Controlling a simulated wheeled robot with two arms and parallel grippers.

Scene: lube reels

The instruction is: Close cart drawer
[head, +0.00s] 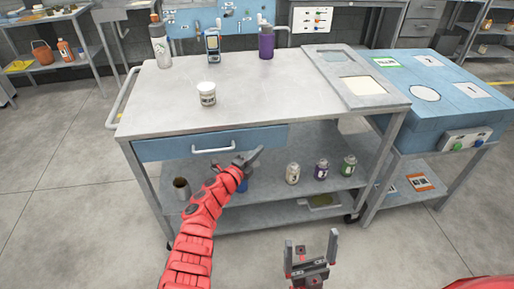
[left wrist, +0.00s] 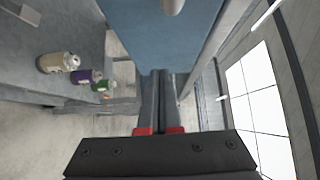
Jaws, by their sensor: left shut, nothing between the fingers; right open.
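The grey cart (head: 260,98) stands in front of me. Its blue drawer front (head: 165,149) with a white bar handle (head: 213,149) sits close under the top's front edge; I cannot tell how far out it stands. My left gripper (head: 254,157) is shut and empty, just in front of the drawer's lower edge, right of the handle. In the left wrist view the fingers (left wrist: 160,78) point at the edge of the blue drawer front (left wrist: 165,45); contact is unclear. Part of the handle (left wrist: 172,5) shows at the top. My right gripper (head: 311,245) is open and empty, low before the cart.
A white jar (head: 207,95), a bottle (head: 160,42), a handheld device (head: 212,43) and a purple bottle (head: 266,42) stand on the cart top. Cans (head: 321,170) stand on its shelf. A blue unit (head: 430,90) stands to the right. Floor at left is clear.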

